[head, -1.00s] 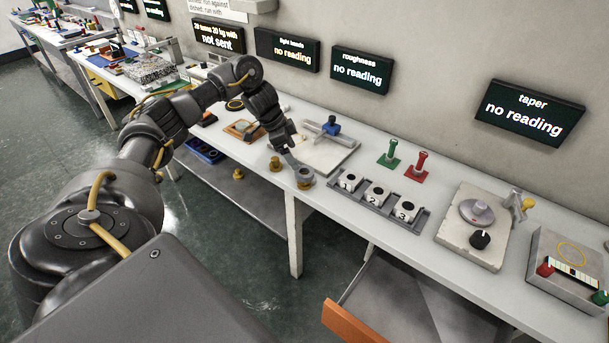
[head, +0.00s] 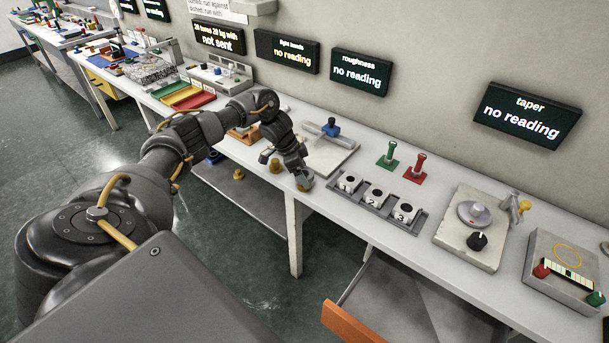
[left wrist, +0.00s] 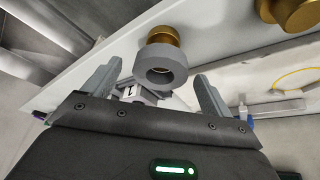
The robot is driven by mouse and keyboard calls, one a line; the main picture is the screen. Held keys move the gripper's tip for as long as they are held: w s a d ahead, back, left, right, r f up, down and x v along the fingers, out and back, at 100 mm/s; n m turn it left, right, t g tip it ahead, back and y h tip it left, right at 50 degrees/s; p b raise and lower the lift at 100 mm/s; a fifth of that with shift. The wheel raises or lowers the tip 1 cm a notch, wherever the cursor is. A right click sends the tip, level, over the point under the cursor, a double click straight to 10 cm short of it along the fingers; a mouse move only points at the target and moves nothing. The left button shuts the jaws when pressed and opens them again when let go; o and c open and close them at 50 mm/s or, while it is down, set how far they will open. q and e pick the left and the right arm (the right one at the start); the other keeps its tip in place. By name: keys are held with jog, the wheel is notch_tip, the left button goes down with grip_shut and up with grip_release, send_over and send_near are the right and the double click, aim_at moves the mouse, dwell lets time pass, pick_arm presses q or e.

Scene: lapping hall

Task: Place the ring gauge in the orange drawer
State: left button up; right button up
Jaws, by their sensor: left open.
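The ring gauge (left wrist: 152,72) is a grey ring on a brass stand (left wrist: 163,35) in the left wrist view. In the head view the ring gauge (head: 305,181) is near the bench's front edge, partly hidden by my gripper. My left gripper (head: 299,172) is open, its two fingers on either side of the ring in the left wrist view, apart from it. The orange drawer (head: 352,324) is pulled open under the bench, with its orange front and grey inside showing. My right gripper is out of view.
A grey rack (head: 338,206) with white numbered blocks stands just right of the ring. Brass pieces (head: 275,166) stand to its left. Green (head: 389,156) and red (head: 417,168) handled gauges stand behind the rack.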

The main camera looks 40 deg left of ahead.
pick_arm(q)
jog(key=c, duration=1.2)
jog(key=shift+r, duration=0.1)
